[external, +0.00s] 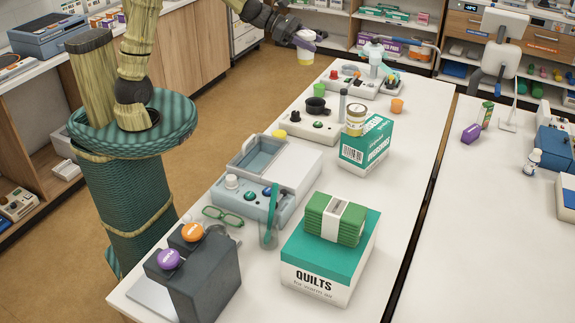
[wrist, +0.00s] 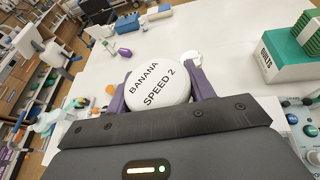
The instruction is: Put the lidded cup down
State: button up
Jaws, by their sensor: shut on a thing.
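In the external view the cup (external: 306,57) is small, pale with a yellowish body, at the top middle. My gripper (external: 304,40) is shut on it; purple fingers show on both sides of the lid in the wrist view (wrist: 160,92). The lid hides the cup's body in the wrist view.
A teal box (external: 365,147) bears a tin (external: 355,120). A QUILTS box (external: 320,280) stands nearer. The right-hand table (external: 480,230) has bare space.

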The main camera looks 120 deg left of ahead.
jog(key=s+r+n+y, duration=0.1)
jog(key=s, duration=0.1)
jog(key=s+d+r+n+y, duration=0.1)
jog(key=s+r+y, duration=0.1)
jog(key=shift+d+r+n+g, duration=0.2)
jog(key=shift+r+n+g, duration=0.1)
jog(key=shift+n+g, duration=0.1)
jog(key=s+d+r+n+g+y, duration=0.1)
jog(key=s+d+n+g+y, duration=0.1)
jog(key=s, duration=0.4)
jog(key=shift+d+r+n+y, duration=0.3)
jog(key=shift+d+n+y, duration=0.1)
jog(key=shift+n+y, duration=0.35)
dwell(0.4)
